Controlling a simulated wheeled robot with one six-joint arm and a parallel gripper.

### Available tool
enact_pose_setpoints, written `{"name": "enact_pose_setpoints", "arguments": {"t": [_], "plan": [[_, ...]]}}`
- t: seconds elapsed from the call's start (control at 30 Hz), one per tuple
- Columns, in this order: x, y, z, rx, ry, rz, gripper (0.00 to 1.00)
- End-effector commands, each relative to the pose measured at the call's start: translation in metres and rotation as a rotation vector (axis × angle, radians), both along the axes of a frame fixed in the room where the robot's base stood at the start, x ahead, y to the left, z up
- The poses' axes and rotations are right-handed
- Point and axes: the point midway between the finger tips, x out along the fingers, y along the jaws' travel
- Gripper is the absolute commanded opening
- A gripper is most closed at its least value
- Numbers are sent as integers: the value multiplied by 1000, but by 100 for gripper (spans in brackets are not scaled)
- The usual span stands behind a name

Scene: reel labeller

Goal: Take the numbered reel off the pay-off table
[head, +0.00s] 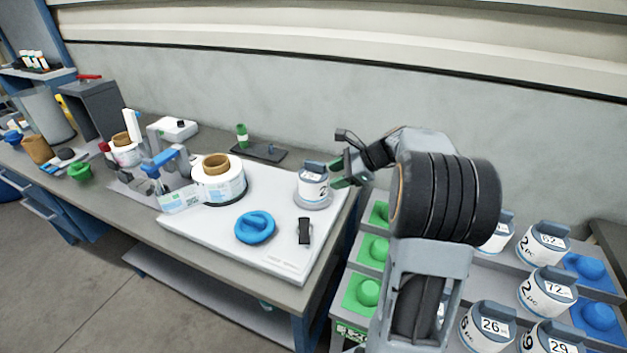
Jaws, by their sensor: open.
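The numbered reel (314,184) is a white drum with a blue-grey top grip and a dark "2" on its side. It stands upright on a round grey disc (312,203) at the back right of the white pay-off table (284,262). My gripper (340,174) is open just to the right of the reel, with its green-tipped fingers near the reel's upper side. I cannot tell whether a finger touches it. My wrist and arm hide what lies behind them.
A blue disc (255,228) and a small black part (304,231) lie on the white table. A large label roll (219,183) stands behind left. Racks at right hold several numbered reels (542,243), green holders (368,291) and blue holders (598,316). A wall runs behind.

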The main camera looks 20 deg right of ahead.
Motion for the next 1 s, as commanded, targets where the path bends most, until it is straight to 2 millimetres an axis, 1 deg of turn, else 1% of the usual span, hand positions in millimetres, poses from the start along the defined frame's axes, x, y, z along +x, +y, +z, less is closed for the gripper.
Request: {"name": "enact_pose_setpoints", "arguments": {"t": [0.03,0.13,0.23,0.3,0.33,0.4,0.47,0.6,0.73,0.9,1.0], "plan": [[10,-23,-4,87,19,-84,51],[24,-56,-5,234,40,-210,51],[31,-81,-7,338,51,-291,51],[34,-92,-8,386,54,-326,51],[36,-94,-8,402,55,-336,51],[42,-94,-11,425,57,-352,51],[49,-90,-15,436,58,-357,51],[66,-74,-24,437,59,-359,51],[80,-61,-32,436,57,-360,51],[90,-51,-38,434,56,-361,51],[92,-49,-40,434,56,-361,51]]}}
